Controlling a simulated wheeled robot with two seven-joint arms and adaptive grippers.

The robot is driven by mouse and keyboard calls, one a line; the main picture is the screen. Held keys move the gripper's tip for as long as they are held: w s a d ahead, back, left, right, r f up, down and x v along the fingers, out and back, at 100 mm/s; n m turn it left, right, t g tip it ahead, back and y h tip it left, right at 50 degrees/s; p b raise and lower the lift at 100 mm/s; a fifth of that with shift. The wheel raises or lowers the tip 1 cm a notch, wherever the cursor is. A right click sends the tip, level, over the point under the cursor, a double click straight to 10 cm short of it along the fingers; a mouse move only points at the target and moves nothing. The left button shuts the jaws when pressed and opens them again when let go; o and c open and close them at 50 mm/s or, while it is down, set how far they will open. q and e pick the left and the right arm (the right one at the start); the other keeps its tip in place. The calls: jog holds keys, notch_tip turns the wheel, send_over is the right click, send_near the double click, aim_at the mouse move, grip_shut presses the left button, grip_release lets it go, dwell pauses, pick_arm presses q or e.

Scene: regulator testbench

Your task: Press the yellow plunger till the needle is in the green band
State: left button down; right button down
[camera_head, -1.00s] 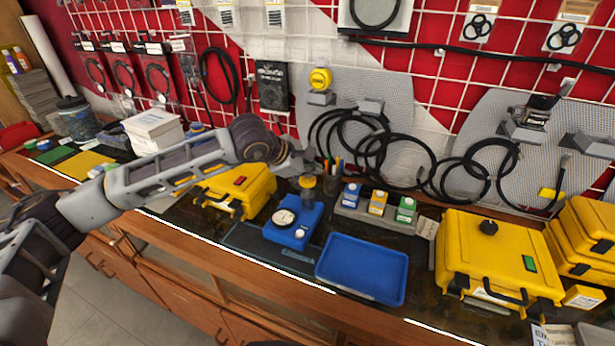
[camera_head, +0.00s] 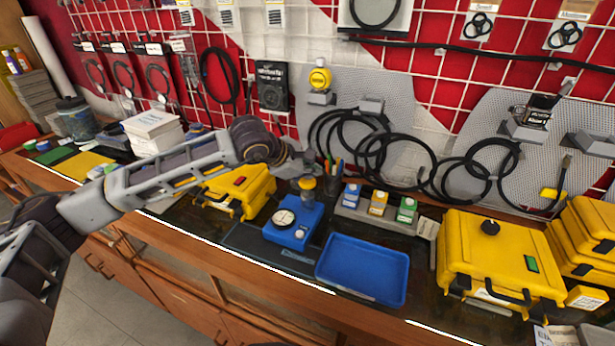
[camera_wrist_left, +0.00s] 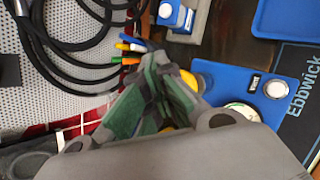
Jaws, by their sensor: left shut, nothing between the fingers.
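The blue regulator block (camera_head: 292,236) stands on the dark bench mat, with a round white gauge (camera_head: 284,218) on its top and a silver button at its front. The gauge needle and green band are too small to read. The yellow plunger (camera_head: 307,184) rises at the block's back end. My left gripper (camera_head: 305,170) is shut and empty, right over the plunger's top; I cannot tell whether it touches. In the left wrist view its closed green-padded fingers (camera_wrist_left: 152,92) hide most of the plunger and part of the gauge (camera_wrist_left: 243,111). My right gripper is not in view.
A blue tray (camera_head: 362,268) lies right of the block. Small bottles (camera_head: 378,202) stand in a grey rack behind it. A yellow case (camera_head: 236,190) stands left, a larger one (camera_head: 497,260) right. Pens and hanging black cables are close behind the gripper.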

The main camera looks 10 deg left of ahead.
pick_arm(q)
jog(key=shift+f+b, duration=0.85)
jog(key=shift+b, duration=0.05)
dwell(1.5)
jog(key=shift+r, duration=0.1)
dwell(0.3)
jog(key=shift+r+p, duration=0.4)
jog(key=shift+r, duration=1.6)
jog(key=shift+r+p, duration=0.8)
jog(key=shift+r, duration=1.7)
jog(key=shift+r, duration=0.1)
notch_tip(320, 180, up, 9)
jog(key=p, duration=0.9)
send_over(310, 181)
